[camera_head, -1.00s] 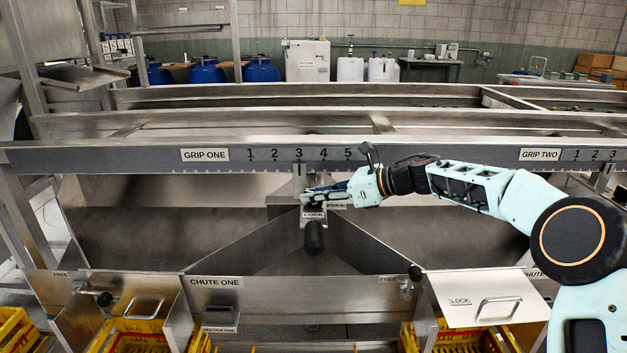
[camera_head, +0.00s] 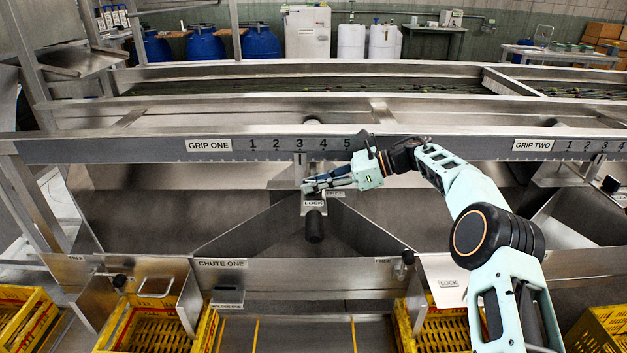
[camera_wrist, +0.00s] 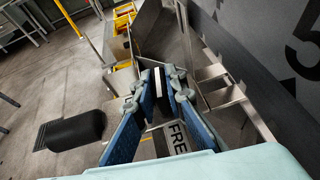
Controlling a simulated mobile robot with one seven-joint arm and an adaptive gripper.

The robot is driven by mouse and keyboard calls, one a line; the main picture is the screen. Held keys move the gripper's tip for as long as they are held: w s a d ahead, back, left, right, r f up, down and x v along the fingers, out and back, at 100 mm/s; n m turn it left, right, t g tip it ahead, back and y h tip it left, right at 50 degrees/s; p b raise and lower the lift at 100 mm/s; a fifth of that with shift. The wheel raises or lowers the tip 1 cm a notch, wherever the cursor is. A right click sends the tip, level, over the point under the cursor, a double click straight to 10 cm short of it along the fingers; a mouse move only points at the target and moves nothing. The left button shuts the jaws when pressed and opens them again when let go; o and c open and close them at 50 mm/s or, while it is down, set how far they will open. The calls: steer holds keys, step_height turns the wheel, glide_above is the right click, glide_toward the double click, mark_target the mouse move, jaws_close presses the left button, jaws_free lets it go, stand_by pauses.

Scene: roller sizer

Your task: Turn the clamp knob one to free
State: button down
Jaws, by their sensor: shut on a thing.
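My gripper (camera_head: 306,187) is at the clamp under the GRIP ONE scale (camera_head: 300,146), below the number 3. Its blue fingers reach in from the right, just above the LOCK plate (camera_head: 313,204); the FREE plate (camera_head: 335,194) is partly behind them. In the wrist view the fingers (camera_wrist: 160,92) are closed around a narrow dark piece with a pale edge, clamp knob one (camera_wrist: 157,88). Most of the knob is hidden by the fingers, and its turn angle cannot be told. A black cylindrical handle (camera_head: 314,226) hangs below the LOCK plate, apart from the fingers.
The grey GRIP ONE rail (camera_head: 110,150) runs just above my gripper. Sloping metal chute walls (camera_head: 250,225) spread below it. The CHUTE ONE panel (camera_head: 290,273) and yellow crates (camera_head: 150,330) are in front. The GRIP TWO label (camera_head: 533,145) is at right.

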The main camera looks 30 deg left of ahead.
steer(key=shift+s+f, duration=0.1)
steer(key=shift+f, duration=0.05)
steer(key=c, duration=2)
jaws_free()
steer(key=shift+o, duration=0.2)
steer(key=v, duration=1.2)
